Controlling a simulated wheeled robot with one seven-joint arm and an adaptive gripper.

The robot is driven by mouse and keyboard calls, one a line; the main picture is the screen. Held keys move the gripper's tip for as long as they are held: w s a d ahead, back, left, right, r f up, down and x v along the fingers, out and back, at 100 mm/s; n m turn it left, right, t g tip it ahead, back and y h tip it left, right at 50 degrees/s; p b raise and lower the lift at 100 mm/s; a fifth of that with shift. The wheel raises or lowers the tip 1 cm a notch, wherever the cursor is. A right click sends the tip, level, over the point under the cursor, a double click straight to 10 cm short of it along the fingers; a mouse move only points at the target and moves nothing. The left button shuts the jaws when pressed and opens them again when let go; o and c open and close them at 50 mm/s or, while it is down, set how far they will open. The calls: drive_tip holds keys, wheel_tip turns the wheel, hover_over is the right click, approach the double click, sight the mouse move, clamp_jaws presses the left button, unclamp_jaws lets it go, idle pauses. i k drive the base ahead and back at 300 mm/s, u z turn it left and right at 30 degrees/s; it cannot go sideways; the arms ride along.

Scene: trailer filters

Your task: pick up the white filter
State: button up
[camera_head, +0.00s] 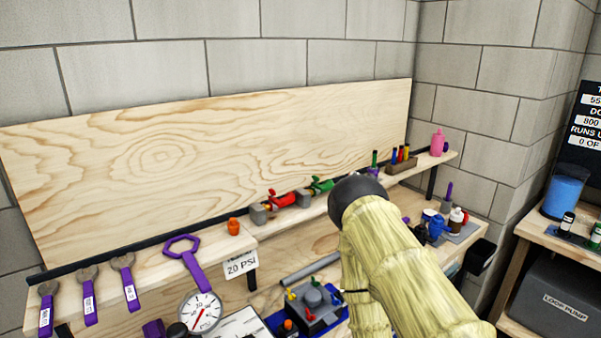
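I cannot pick out a white filter for certain. A small white bottle with a dark red cap (458,217) stands at the right end of the lower bench, but I cannot tell that it is a filter. Small blue items (437,226) stand just left of it. My arm, in a pale yellow sleeve with a dark rounded joint, crosses the middle right and hides part of the bench. My gripper is not in view.
The upper shelf holds purple-handled wrenches (130,285), an orange cup (233,226), red and green valve parts (283,199) and a pink bottle (437,142). A pressure gauge (200,314) and a grey block with knobs (313,304) sit below. A side table with a blue container (564,192) stands right.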

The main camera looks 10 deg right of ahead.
sight(456, 219)
drive_tip(key=z, duration=2.8)
drive_tip(key=i, duration=2.7)
drive_tip(key=u, duration=1.5)
